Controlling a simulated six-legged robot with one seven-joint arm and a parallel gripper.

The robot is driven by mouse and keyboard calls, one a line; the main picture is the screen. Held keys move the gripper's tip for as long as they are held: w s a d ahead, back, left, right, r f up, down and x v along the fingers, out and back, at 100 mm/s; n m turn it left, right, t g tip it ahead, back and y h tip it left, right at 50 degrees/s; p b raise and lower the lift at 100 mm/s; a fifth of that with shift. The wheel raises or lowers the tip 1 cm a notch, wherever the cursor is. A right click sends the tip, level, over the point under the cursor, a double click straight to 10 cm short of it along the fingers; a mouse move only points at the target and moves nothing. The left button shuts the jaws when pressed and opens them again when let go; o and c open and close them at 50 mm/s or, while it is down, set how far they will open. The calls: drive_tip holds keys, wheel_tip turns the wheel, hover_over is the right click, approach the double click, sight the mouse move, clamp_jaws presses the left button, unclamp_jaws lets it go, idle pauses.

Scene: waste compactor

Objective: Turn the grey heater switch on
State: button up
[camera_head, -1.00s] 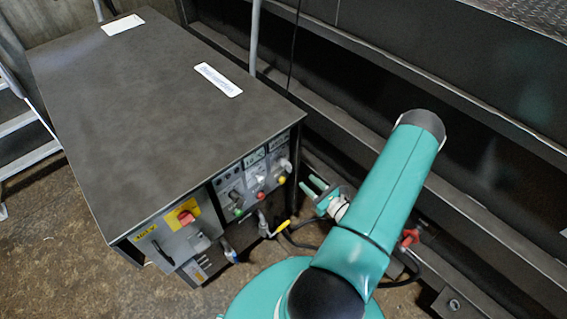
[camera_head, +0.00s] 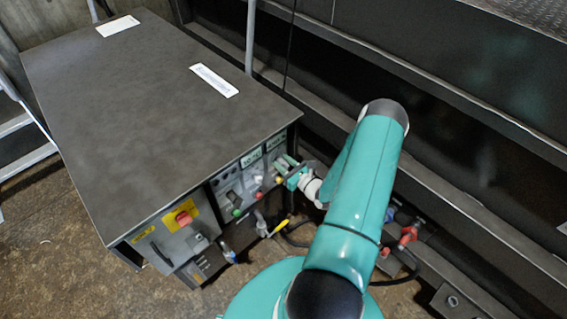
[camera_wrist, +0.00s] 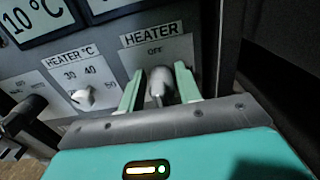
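The grey heater switch (camera_wrist: 160,84) is on the panel under a label reading HEADER-style "HEATER" and "OFF" (camera_wrist: 155,45) in the wrist view. Its knob sits between the two pale green fingers of my gripper (camera_wrist: 158,88). The fingers are apart, one on each side of the knob, with a gap visible at least on the left. In the head view my gripper (camera_head: 290,172) is at the right end of the cabinet's control panel, and it hides the switch there.
A white heater temperature dial (camera_wrist: 84,97) is left of the switch, and a black knob (camera_wrist: 25,108) is farther left. The cabinet (camera_head: 150,110) carries a red emergency knob (camera_head: 184,218). Red valves (camera_head: 408,236) and dark rails stand to the right.

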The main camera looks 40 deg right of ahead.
drive_tip(key=shift+c, duration=0.4)
drive_tip(key=c, duration=0.6)
drive_tip(key=shift+m, duration=0.5)
drive_tip(key=m, duration=0.2)
drive_tip(key=shift+d+m, duration=0.2)
drive_tip(key=shift+m, duration=0.2)
drive_tip(key=m, duration=0.3)
drive_tip(key=shift+d+f+m, duration=0.1)
drive_tip(key=shift+m, duration=0.2)
drive_tip(key=m, duration=0.5)
drive_tip(key=shift+d+f, duration=0.2)
drive_tip(key=m, duration=0.5)
drive_tip(key=shift+f, duration=0.2)
drive_tip(key=shift+m, duration=0.4)
